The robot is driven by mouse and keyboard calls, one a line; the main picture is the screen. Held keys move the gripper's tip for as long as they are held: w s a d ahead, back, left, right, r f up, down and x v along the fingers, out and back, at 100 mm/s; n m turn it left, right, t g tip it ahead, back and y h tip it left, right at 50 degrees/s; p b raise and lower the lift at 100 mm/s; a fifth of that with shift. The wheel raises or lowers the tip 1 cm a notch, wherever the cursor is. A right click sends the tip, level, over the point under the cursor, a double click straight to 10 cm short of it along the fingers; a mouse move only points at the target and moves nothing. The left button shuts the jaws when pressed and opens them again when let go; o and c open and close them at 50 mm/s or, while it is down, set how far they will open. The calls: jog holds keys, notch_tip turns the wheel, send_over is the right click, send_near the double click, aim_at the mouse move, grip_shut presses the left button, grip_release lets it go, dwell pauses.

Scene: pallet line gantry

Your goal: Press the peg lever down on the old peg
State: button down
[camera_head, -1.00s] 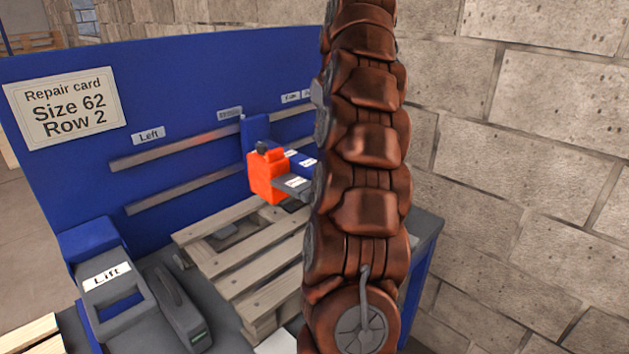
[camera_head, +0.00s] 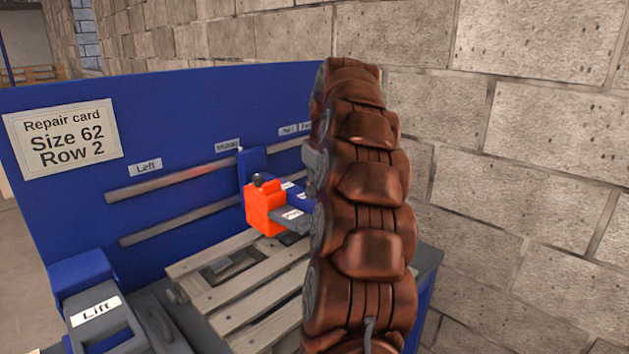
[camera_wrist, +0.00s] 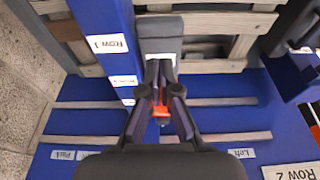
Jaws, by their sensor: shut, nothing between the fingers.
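An orange block (camera_head: 265,208) with a dark knob on top sits at a blue upright above the pallet. A grey lever-like part (camera_head: 293,215) with a white label sticks out from it to the right; my arm covers the area beyond. I cannot tell for sure which part is the peg lever. In the wrist view, my gripper (camera_wrist: 160,66) is shut and empty, its tips over a grey labelled part (camera_wrist: 160,30). Some orange (camera_wrist: 160,108) shows between the fingers. Contact with the grey part cannot be told. My gripper is hidden in the head view.
A wooden pallet (camera_head: 235,290) lies below the block. A blue back panel (camera_head: 60,210) with a "Size 62 Row 2" card (camera_head: 62,138) and rails stands behind. A "Lift" box (camera_head: 98,320) stands at lower left. A blue beam with row labels (camera_wrist: 105,15) runs beside my gripper.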

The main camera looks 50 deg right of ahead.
aim_at(309, 221)
jog(key=x, duration=0.2)
jog(key=shift+f+p, duration=0.85)
jog(key=shift+f, duration=1.6)
jog(key=shift+f, duration=0.1)
